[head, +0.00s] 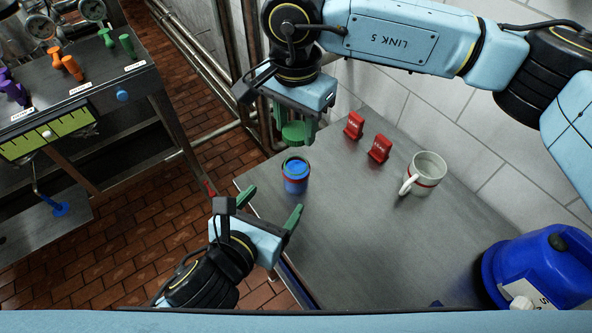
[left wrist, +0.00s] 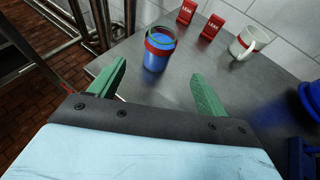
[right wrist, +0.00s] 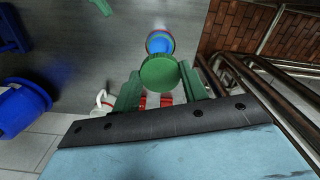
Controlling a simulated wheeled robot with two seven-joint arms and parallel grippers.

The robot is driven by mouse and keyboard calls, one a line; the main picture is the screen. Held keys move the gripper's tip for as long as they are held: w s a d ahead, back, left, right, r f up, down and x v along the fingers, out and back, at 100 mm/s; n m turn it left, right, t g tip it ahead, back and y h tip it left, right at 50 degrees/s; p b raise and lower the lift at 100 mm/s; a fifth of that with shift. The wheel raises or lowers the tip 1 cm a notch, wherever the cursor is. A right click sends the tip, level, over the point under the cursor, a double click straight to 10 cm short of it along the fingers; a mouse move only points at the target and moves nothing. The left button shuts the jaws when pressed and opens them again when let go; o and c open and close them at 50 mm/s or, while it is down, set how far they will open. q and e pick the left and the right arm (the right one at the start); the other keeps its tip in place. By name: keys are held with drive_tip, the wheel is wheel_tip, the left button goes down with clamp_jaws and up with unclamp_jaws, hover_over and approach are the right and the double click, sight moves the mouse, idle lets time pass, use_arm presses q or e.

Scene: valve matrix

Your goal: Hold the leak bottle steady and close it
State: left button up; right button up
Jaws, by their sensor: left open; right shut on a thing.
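The leak bottle (head: 295,176) is a small blue container with a red band and a dark green rim, standing upright near the left edge of the grey table. It also shows in the left wrist view (left wrist: 158,52). Its top looks uncovered, with blue inside. My right gripper (head: 293,118) is shut on a round green lid (head: 293,134), held above and apart from the bottle. In the right wrist view the lid (right wrist: 161,72) partly overlaps the bottle (right wrist: 159,43). My left gripper (head: 272,202) is open and empty, a short way in front of the bottle, its fingers pointing toward it.
Two red LEAK tags (head: 354,125) (head: 379,148) stand behind the bottle. A white mug (head: 424,173) with a red band is right of them. A large blue jug (head: 535,270) stands at the right. A bench with valves (head: 72,67) is at the left, across a brick floor.

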use_arm(q)
drive_tip(key=x, duration=1.2)
drive_tip(key=shift+w, duration=0.1)
drive_tip(key=c, duration=1.5)
use_arm(e)
hover_over(295, 153)
drive_tip(key=s, duration=0.2)
drive_tip(key=shift+f, duration=2.55)
drive_tip(key=shift+f, duration=0.1)
drive_tip(key=shift+f, duration=0.8)
drive_tip(key=shift+f, duration=0.55)
